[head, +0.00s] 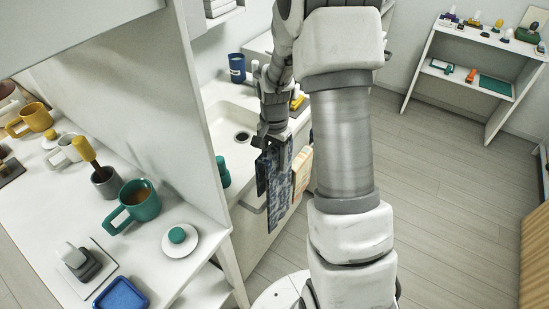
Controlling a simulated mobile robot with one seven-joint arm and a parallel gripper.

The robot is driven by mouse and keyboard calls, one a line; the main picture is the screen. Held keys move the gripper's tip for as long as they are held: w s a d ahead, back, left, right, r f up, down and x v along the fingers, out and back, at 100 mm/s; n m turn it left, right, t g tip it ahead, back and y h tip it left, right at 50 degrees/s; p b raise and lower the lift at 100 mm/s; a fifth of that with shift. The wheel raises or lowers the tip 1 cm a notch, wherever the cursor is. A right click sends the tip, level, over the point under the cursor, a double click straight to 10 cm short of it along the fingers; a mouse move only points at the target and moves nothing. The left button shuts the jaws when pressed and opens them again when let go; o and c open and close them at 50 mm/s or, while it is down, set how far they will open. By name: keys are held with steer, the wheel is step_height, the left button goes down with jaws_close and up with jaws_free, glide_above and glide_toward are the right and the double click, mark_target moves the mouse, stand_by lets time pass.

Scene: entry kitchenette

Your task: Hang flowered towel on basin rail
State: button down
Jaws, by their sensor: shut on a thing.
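My gripper (269,141) is in front of the white basin (217,112), pointing down. It is shut on the upper part of a dark blue, patterned cloth, the flowered towel (277,190). The towel hangs down in folds along the basin's front side. A cream patterned cloth (303,172) hangs just to its right, partly behind my arm.
A white partition (180,110) stands close to the left of the basin. A teal bottle (222,172) is beside the towel. A blue cup (237,67) stands behind the basin. A counter with a green mug (143,206) is at left. Open floor (445,190) lies right.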

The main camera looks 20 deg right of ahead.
mark_target(274, 145)
steer(key=shift+f+b, duration=1.7)
steer(key=shift+f, duration=0.75)
steer(key=shift+f+b, duration=5.45)
steer(key=shift+f, duration=1.95)
steer(key=shift+c, duration=0.8)
jaws_free()
steer(key=shift+r, duration=0.1)
step_height(274, 145, up, 24)
steer(key=p, duration=0.9)
steer(key=shift+r+p, duration=0.15)
steer(key=shift+p, duration=0.15)
